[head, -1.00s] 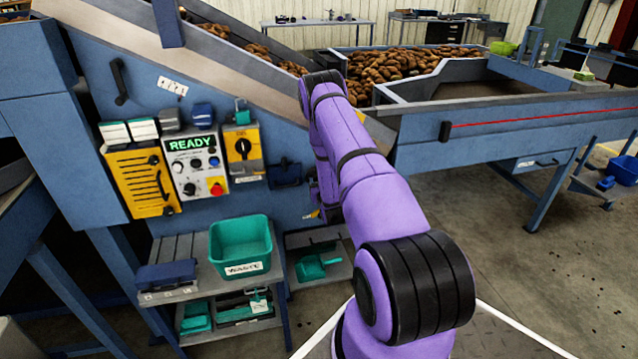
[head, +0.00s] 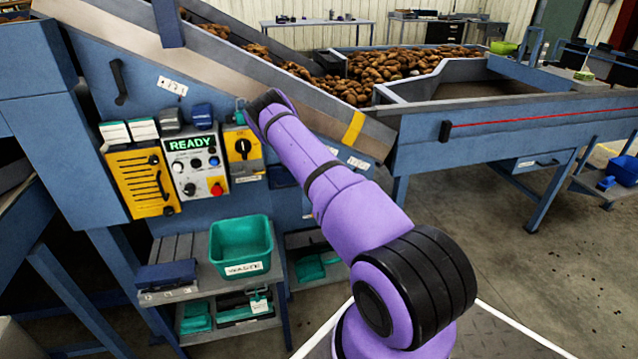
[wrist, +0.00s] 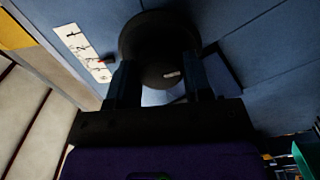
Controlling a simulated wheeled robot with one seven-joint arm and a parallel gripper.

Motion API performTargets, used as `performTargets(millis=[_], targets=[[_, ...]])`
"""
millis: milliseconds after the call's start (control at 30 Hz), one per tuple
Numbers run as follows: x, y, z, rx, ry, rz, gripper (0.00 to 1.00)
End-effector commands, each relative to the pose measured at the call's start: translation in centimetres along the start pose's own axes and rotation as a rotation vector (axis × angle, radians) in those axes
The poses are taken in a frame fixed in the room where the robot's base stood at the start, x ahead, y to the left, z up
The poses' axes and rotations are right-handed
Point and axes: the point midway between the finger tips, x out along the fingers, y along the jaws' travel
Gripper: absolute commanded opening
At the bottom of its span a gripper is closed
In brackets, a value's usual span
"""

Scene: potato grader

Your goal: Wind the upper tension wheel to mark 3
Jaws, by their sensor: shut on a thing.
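In the wrist view a round black wheel (wrist: 150,45) stands on the blue machine panel. A small pale mark shows on its face. My gripper (wrist: 163,82) has a finger on either side of the wheel's near part and is shut on it. A white scale plate (wrist: 82,52) with dark marks lies left of the wheel. A small reddish pointer (wrist: 106,60) sits at its right edge; I cannot read which mark it meets. In the head view my arm hides the wheel and the gripper.
A control panel reading READY (head: 192,162) and a yellow switch box (head: 242,152) are left of my arm. A green bin (head: 241,246) stands on a shelf below. The sloping conveyor (head: 330,118) runs above. Open floor lies to the right.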

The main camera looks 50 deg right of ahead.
Motion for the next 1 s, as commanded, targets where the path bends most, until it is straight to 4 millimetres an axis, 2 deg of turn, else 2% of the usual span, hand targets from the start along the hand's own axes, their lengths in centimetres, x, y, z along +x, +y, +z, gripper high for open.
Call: performTargets(millis=[200, 433, 1000], targets=[[-0.06, -0.14, -0.01, -0.168, 0.0, -0.003, 0.22], [-0.06, -0.12, 0.0, -0.287, 0.0, -0.002, 0.22], [-0.09, -0.11, 0.1, -0.355, -0.002, -0.003, 0.22]])
